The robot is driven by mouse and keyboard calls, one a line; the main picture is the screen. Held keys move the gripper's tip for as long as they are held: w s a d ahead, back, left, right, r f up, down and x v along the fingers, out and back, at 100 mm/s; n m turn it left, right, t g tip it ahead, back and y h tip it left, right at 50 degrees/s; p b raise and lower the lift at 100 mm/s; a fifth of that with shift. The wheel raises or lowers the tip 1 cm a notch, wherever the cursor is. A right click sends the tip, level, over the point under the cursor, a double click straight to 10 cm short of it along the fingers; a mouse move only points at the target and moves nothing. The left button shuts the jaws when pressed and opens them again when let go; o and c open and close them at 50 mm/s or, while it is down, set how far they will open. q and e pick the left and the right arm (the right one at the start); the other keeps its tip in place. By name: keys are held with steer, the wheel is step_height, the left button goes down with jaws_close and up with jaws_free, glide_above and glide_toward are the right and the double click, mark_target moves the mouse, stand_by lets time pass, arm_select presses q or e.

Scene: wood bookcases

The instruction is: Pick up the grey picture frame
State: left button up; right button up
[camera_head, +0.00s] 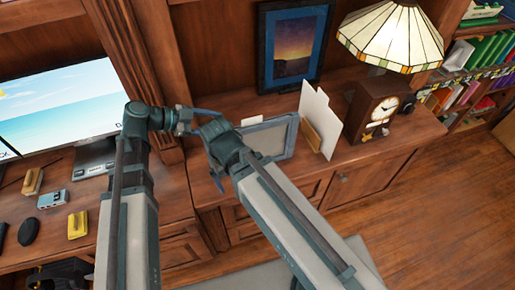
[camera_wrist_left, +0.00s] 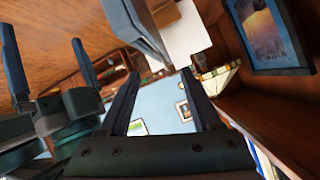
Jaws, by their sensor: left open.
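The grey picture frame (camera_head: 284,134) stands on the low wooden cabinet, leaning back; my right arm hides its lower left part in the head view. In the left wrist view the grey frame (camera_wrist_left: 140,30) shows as a bluish-grey slab at the top, beyond my fingertips. My left gripper (camera_head: 208,115) is left of the frame and apart from it. Its two fingers are spread and empty in the left wrist view (camera_wrist_left: 158,85). My right gripper (camera_wrist_left: 48,55) shows at the left of that view, its fingers apart with nothing between them.
White cards in a wooden holder (camera_head: 318,125) stand just right of the frame. A dark-framed sunset picture (camera_head: 293,48) is behind. A mantel clock (camera_head: 378,105) and stained-glass lamp (camera_head: 392,35) stand further right. A monitor (camera_head: 60,105) and desk items are at left.

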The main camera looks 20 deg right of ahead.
mark_target(246, 126)
arm_select(q)
steer(key=shift+f, duration=0.15)
steer(key=b+x, duration=0.3)
steer(key=x, duration=0.4)
steer(key=shift+a+b, duration=0.1)
steer(key=shift+b, duration=0.25)
steer(key=shift+w+d+f, duration=0.1)
steer(key=shift+d+f, duration=0.05)
steer(key=shift+d, duration=0.35)
steer(key=shift+b+x, duration=1.5)
steer(key=shift+x, duration=1.3)
jaws_close()
